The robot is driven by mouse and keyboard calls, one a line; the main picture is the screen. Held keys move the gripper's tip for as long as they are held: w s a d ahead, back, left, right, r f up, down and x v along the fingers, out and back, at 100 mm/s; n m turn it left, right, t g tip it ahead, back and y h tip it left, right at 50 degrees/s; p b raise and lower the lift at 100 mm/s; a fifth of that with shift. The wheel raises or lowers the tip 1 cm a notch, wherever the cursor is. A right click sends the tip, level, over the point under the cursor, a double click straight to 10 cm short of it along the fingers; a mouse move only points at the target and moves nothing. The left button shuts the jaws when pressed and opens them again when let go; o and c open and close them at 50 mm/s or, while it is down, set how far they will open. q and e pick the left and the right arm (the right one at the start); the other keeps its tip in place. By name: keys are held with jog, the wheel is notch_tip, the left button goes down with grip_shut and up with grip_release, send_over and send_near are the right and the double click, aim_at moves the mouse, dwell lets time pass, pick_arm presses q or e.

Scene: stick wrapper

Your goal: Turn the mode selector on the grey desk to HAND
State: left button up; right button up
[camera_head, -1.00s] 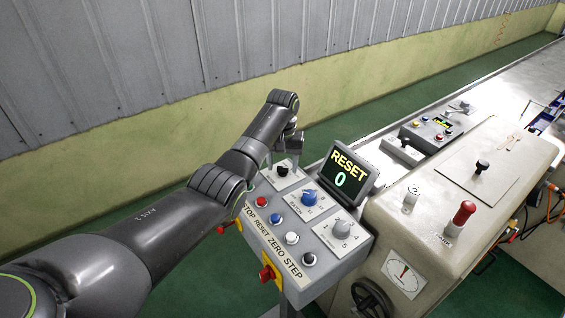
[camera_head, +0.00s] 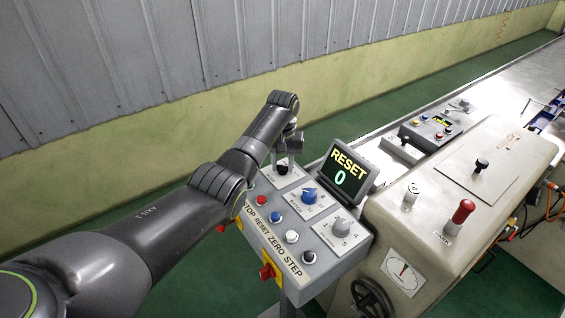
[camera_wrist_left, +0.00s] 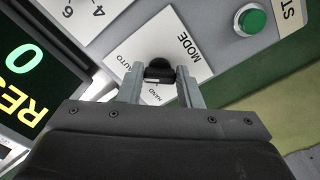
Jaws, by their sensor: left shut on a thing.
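The mode selector is a black knob (camera_head: 282,169) on a white plate at the far left corner of the grey desk (camera_head: 325,266). In the left wrist view the knob (camera_wrist_left: 159,66) sits on the plate (camera_wrist_left: 168,32) marked MODE, AUTO and HAND. My left gripper (camera_head: 287,153) reaches down to the knob from above. In the wrist view its two fingers (camera_wrist_left: 160,74) stand on either side of the knob, shut on it. The fingers and wrist hide part of the knob and plate, so its exact pointing is hard to tell. My right gripper is not in view.
A tilted display (camera_head: 348,168) reading RESET 0 stands beside the selector. A blue knob (camera_head: 310,195), a grey knob (camera_head: 342,227) and several push buttons share the desk. A beige machine (camera_head: 430,215) stands to the right.

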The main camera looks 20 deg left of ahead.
pick_arm(q)
jog(key=n+p, duration=0.2)
jog(key=n, duration=0.1)
jog(key=shift+d+r+p, duration=0.1)
jog(key=shift+r+p, duration=0.15)
jog(key=shift+p, duration=0.05)
jog(key=n+p, duration=0.1)
jog(key=n, duration=0.2)
jog(key=n+p, duration=0.1)
jog(key=n, duration=0.1)
jog(key=shift+w+d+n, duration=0.1)
jog(key=shift+w+n, duration=0.05)
jog(key=shift+n, duration=0.25)
jog(key=n, duration=0.4)
jog(key=shift+w+f+n+p, duration=0.1)
jog(key=shift+n+p, duration=0.2)
jog(key=shift+w+n, duration=0.1)
jog(key=shift+n, duration=1.8)
jog(key=o, duration=1)
jog(key=shift+f, duration=0.1)
